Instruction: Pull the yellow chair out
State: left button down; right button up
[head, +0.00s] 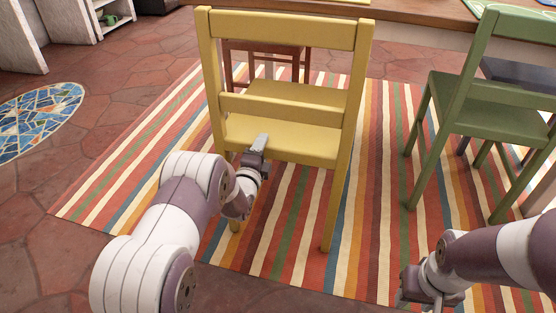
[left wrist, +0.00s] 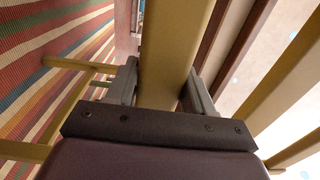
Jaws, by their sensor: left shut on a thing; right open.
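The yellow chair (head: 285,95) stands upright on the striped rug, its backrest toward me. My left gripper (head: 259,143) is at the lower rail of the chair's back, left of its middle. In the left wrist view the jaws (left wrist: 160,88) lie on both sides of a yellow bar (left wrist: 172,50) of the chair, shut on it. My right gripper (head: 432,292) is low at the bottom right, away from the chair and empty. Its fingers are partly cut off by the picture's lower edge.
A green chair (head: 470,105) stands to the right. A reddish-brown chair (head: 265,50) is behind the yellow one, near the wooden table (head: 420,22). The striped rug (head: 385,240) is bare between the chairs and in front. A mosaic disc (head: 38,112) lies at left.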

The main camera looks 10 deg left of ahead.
pick_arm(q)
jog(key=shift+r, duration=0.1)
jog(key=shift+c, duration=2.2)
grip_release()
jog(key=shift+f, duration=0.2)
